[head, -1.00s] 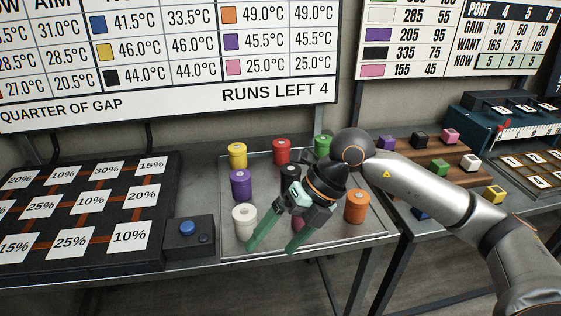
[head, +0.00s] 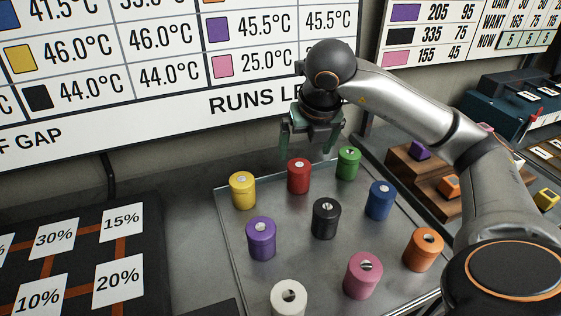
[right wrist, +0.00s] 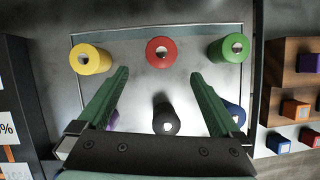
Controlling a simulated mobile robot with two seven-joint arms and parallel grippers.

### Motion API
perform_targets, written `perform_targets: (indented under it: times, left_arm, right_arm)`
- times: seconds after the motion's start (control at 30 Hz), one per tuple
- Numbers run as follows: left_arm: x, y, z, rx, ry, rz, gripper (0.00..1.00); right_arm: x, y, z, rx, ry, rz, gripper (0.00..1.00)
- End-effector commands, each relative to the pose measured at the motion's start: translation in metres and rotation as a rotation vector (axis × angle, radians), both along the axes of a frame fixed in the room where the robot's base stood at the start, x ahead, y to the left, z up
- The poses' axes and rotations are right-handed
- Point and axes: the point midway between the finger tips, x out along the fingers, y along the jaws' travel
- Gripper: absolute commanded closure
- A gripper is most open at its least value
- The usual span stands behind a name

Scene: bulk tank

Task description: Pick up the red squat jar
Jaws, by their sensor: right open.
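The red squat jar (head: 299,176) stands upright at the back of the metal tray, between the yellow jar (head: 243,190) and the green jar (head: 348,162). It also shows in the right wrist view (right wrist: 161,52), just beyond the fingertips and centred between them. My right gripper (head: 308,152) is open and empty, pointing down above and slightly behind the red jar in the head view. Its two green fingers (right wrist: 160,80) are apart in the right wrist view, with nothing between them. My left gripper is in neither view.
The tray (head: 226,215) also holds purple (head: 261,238), black (head: 325,218), blue (head: 380,200), orange (head: 423,249), pink (head: 363,275) and white (head: 289,298) jars. A wall board (head: 180,110) rises behind. Wooden steps with blocks (head: 408,178) stand to the right.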

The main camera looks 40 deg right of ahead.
Motion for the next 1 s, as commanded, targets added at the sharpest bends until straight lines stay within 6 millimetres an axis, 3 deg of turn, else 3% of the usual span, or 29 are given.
perform_targets:
  times: [0.13,0.4,0.67,1.0]
  left_arm:
    - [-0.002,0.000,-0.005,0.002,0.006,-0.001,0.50]
    - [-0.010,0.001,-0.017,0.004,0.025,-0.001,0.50]
    - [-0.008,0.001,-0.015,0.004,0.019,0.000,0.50]
    - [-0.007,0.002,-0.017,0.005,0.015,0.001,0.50]
  right_arm:
    - [0.004,-0.002,-0.013,-0.001,0.004,0.000,0.00]
    - [0.020,-0.011,-0.057,0.002,0.004,0.000,0.00]
    - [0.029,-0.015,-0.075,0.002,0.002,0.000,0.00]
    - [0.046,-0.026,-0.113,0.001,0.003,0.002,0.00]
